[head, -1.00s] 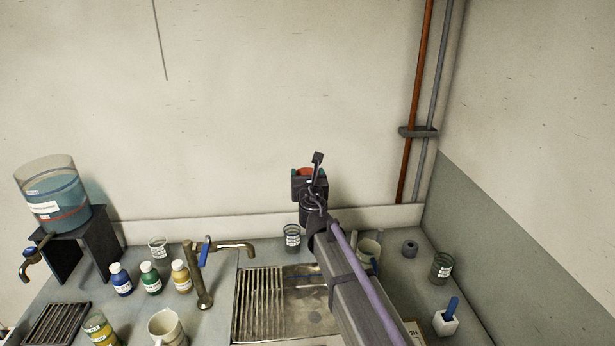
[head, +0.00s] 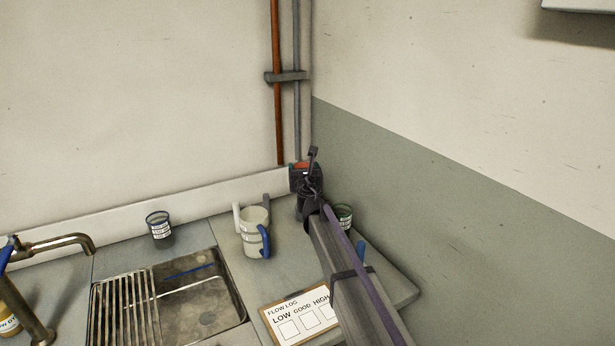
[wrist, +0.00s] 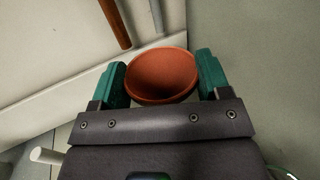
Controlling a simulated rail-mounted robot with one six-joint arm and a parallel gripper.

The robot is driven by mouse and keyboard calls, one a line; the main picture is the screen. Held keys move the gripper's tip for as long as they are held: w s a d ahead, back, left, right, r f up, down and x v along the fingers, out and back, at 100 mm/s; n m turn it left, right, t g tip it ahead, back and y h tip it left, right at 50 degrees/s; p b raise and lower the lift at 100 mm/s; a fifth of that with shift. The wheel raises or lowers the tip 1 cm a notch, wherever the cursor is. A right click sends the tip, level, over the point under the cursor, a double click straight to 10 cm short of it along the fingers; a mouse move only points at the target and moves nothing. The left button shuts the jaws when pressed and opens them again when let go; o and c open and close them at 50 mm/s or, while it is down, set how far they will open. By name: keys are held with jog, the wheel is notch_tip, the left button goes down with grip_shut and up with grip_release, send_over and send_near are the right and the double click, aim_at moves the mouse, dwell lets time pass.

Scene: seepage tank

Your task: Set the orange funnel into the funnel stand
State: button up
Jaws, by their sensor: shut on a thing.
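The orange funnel (wrist: 162,78) is held between the green fingers of my gripper (wrist: 162,70) in the wrist view, with its wide round mouth towards the camera. In the head view a little of the orange funnel (head: 302,165) shows between the jaws of my gripper (head: 303,172), which is raised in front of the wall corner, right of the pipes. The funnel's spout is hidden.
A dark beaker (head: 344,214) is partly behind my arm.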

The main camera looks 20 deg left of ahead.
jog(key=shift+r, duration=0.1)
notch_tip(320, 180, down, 6)
jog(key=b, duration=0.5)
jog(key=shift+b, duration=0.3)
dwell(0.7)
jog(key=shift+f+b, duration=0.35)
jog(key=shift+f, duration=0.05)
jog(key=shift+f+b, duration=1.85)
jog(key=o, duration=1.1)
jog(key=shift+r, duration=0.1)
jog(key=shift+c, duration=0.2)
jog(key=v, duration=1.1)
jog(key=shift+d, duration=0.1)
